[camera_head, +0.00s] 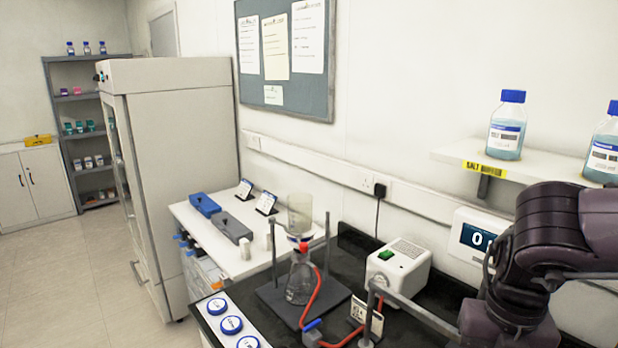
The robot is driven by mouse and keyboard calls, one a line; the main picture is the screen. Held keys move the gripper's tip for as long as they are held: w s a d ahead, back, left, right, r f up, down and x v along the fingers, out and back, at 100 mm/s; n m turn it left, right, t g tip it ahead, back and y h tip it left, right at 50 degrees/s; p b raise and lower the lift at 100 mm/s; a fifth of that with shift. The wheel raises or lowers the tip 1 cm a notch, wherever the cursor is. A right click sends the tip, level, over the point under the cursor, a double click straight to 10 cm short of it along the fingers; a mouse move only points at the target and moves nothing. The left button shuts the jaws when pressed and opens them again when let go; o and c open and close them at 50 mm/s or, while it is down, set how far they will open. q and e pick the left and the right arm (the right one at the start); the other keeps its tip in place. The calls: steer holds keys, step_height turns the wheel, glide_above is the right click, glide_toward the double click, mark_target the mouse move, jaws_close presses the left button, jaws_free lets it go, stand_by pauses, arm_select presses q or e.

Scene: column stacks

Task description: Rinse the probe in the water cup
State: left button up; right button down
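I cannot make out a probe or a water cup in the head view. A white wall-side box with a dark display (484,238) shows a "0" at the right, and my arm partly covers it. My dark arm comes in from the right and hides the bench behind it. Neither of my grippers is in view.
A glass flask (300,282) with a funnel (300,212) and red tubing stands on the dark bench. A white box with a green button (400,268) is beside it. Blue-capped bottles (507,128) stand on a wall shelf. Floor (85,270) is clear at left.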

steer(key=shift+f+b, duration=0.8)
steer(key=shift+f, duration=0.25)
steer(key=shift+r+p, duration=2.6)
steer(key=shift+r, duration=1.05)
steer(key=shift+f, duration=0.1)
